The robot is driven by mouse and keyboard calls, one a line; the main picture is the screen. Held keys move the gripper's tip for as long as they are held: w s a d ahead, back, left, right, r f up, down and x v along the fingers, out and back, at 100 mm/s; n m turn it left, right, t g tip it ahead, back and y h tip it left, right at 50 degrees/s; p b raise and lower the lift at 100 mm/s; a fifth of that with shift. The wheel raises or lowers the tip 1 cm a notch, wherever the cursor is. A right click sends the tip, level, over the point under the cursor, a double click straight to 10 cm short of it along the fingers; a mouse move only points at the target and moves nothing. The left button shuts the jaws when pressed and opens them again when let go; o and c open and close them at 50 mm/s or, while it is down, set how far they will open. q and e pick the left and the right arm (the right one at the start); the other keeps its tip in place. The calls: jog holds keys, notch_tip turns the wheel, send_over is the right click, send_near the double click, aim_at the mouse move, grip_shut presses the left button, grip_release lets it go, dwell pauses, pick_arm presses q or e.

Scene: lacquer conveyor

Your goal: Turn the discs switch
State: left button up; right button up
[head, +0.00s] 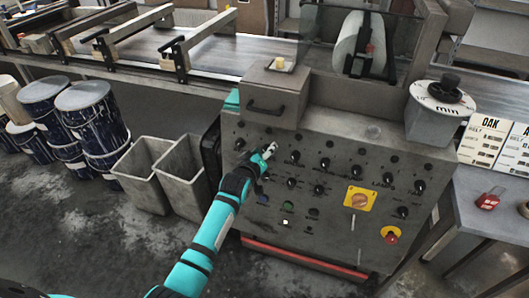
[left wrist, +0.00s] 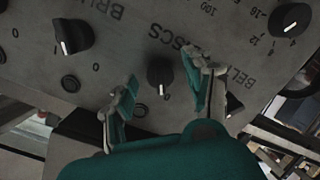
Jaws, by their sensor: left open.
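My left gripper (head: 265,153) is at the upper left of the grey control panel (head: 335,178) in the head view. In the left wrist view its two fingers (left wrist: 162,97) are spread open. A black switch knob with a white pointer mark (left wrist: 160,73) stands between and slightly beyond the fingertips, with clear space on both sides. The partly visible lettering "DISCS" (left wrist: 187,45) is printed beside this knob. In the head view my gripper hides part of the panel there. My right gripper is in neither view.
Other black knobs sit close by, one at the left (left wrist: 72,37) and one at the upper right (left wrist: 290,20). Grey bins (head: 182,174) stand left of my arm.

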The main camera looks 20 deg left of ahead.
pick_arm(q)
grip_shut()
dwell(0.3)
jog(key=shift+r+m+p, duration=0.1)
jog(key=shift+m+p, duration=0.75)
jog(key=shift+m, duration=0.35)
jog(key=m, duration=0.2)
jog(key=shift+d+m+y+p, duration=0.1)
jog(key=shift+m+y+p, duration=0.2)
jog(key=shift+y+p, duration=0.1)
jog(key=shift+m, duration=1.2)
jog(key=shift+f+m+y, duration=0.2)
jog(key=shift+m+y, duration=0.2)
jog(key=shift+m, duration=1.3)
